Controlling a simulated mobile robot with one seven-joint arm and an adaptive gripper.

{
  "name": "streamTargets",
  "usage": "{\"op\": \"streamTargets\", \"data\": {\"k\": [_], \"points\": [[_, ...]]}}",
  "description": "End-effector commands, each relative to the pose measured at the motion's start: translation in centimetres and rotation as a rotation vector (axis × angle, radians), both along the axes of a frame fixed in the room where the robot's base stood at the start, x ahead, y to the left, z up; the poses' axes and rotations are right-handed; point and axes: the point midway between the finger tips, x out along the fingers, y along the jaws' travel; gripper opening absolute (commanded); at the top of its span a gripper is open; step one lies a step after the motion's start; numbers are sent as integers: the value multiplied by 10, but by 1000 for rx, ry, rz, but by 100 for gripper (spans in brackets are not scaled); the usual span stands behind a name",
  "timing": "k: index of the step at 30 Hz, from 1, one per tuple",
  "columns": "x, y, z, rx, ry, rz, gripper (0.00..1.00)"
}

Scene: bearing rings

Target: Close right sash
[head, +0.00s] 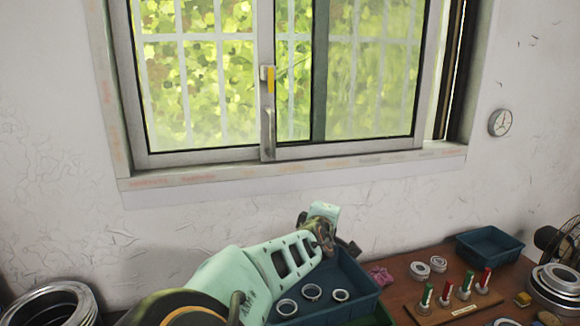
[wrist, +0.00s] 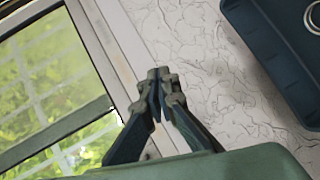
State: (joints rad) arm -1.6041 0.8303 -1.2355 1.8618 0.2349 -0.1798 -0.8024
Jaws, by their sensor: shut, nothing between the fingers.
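The window's right sash (head: 345,143) has a grey metal frame and glass with greenery behind it. It stands slid to the left, overlapping the left sash (head: 205,153), with an open strip between its right edge and the right jamb (head: 462,75). A pull handle (head: 267,130) and a yellow tag (head: 270,80) are on the upright where the sashes meet. My gripper (wrist: 160,75) is shut and empty, in front of the window frame's edge and the wall in the wrist view. In the head view my arm's end is below the sill, with the fingertips unclear.
The sill (head: 300,168) runs under the window. Below it are a blue bin (head: 365,290) with several rings, a wooden bench (head: 405,275) with colored pegs, and another blue tray (head: 490,245). A fan (head: 560,240) stands at right. The wall between sill and bench is mostly clear.

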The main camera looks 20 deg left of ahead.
Motion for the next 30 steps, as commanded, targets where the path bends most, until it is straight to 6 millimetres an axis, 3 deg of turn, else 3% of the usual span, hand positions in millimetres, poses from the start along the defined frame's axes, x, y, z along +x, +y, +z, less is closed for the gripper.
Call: {"op": "streamTargets", "data": {"k": [1,3,6,10,13,17,30], "points": [[-11,36,12,-53,-74,68,0],[-26,77,32,-110,-169,147,0],[-52,127,57,-171,-285,241,0],[-79,169,77,-219,-386,320,0],[-90,184,85,-234,-424,349,0],[-88,192,89,-240,-437,358,0],[-27,220,92,-239,-433,356,0]]}}
